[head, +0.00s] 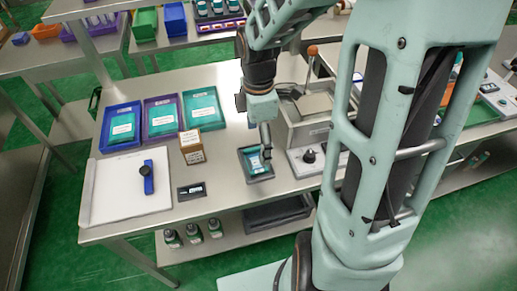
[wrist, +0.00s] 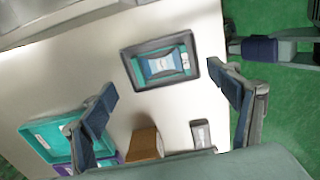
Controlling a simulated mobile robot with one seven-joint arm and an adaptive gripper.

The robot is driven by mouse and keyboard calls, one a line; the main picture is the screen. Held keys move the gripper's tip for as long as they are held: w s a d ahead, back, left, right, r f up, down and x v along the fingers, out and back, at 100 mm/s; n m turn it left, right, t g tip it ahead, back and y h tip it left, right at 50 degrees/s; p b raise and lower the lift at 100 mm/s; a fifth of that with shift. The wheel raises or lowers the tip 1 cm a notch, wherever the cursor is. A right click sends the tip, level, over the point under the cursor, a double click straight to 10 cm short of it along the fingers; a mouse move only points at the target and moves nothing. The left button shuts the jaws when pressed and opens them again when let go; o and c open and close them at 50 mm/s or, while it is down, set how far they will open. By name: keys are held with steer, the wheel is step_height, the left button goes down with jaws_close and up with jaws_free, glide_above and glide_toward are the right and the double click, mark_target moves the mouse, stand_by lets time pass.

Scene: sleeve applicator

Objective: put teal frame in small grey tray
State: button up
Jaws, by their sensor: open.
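The small grey tray (head: 243,151) sits on the steel table, left of the grey machine. It also shows in the wrist view (wrist: 127,62), upper centre. A teal piece with a pale label, apparently the teal frame (head: 256,164), lies inside its rim; in the wrist view (wrist: 184,60) it shows teal at the ends with a dark blue and white middle. My gripper (head: 266,152) is above the tray and hides part of it in the head view. In the wrist view its two fingers (wrist: 164,80) are wide apart with nothing between them.
Blue and purple trays (head: 143,118) with teal contents stand at the back left. A brown box (head: 191,147) and a small dark display (head: 191,191) are left of the grey tray. A white board (head: 120,190) holds a blue tool (head: 148,177). The grey machine (head: 305,125) stands right.

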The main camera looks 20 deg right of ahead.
step_height(320, 180, up, 6)
steer(key=shift+f, duration=0.25)
stand_by(0.4)
